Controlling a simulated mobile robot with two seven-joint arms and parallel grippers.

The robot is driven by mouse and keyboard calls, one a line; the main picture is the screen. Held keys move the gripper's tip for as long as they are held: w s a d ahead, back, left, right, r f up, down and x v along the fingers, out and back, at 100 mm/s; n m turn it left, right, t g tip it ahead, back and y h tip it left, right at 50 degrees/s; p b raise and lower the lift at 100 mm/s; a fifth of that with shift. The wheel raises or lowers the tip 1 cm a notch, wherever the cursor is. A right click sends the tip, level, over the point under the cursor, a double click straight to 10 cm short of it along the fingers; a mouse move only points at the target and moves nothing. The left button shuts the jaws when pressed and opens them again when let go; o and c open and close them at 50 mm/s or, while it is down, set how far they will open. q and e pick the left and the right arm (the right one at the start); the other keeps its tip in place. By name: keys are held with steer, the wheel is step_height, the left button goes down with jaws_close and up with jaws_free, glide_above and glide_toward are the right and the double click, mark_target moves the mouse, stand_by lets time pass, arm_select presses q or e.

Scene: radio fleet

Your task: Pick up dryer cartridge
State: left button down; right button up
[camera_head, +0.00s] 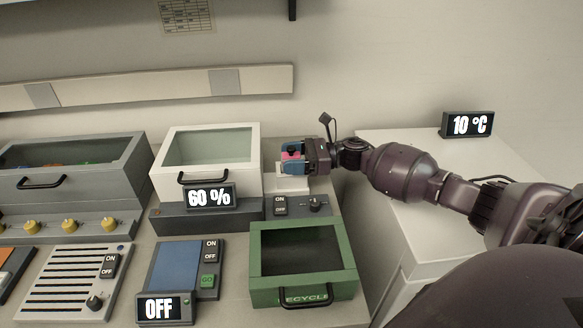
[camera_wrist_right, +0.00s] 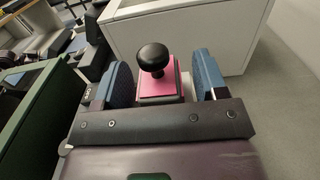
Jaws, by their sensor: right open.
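The dryer cartridge seems to be the pink block with a round black knob (camera_wrist_right: 152,60) in the right wrist view. It also shows as a small pink and black item (camera_head: 291,153) in the head view, beside the white box with a glass lid. My right gripper (camera_wrist_right: 165,82) is open, with one blue-padded finger on each side of the block. Gaps show between the fingers and the block. In the head view the right gripper (camera_head: 293,157) reaches in from the right and partly hides the block and its white stand (camera_head: 292,183). My left gripper is not in view.
A white box with a "60 %" display (camera_head: 209,197) stands left of the gripper. A green recycle bin (camera_head: 302,263) is in front. A grey lidded box (camera_head: 70,180) is at far left. A white cabinet (camera_head: 425,225) stands to the right, below my right arm.

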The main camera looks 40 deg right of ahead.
steer(key=shift+c, duration=0.5)
steer(key=c, duration=1)
steer(key=shift+o, duration=0.2)
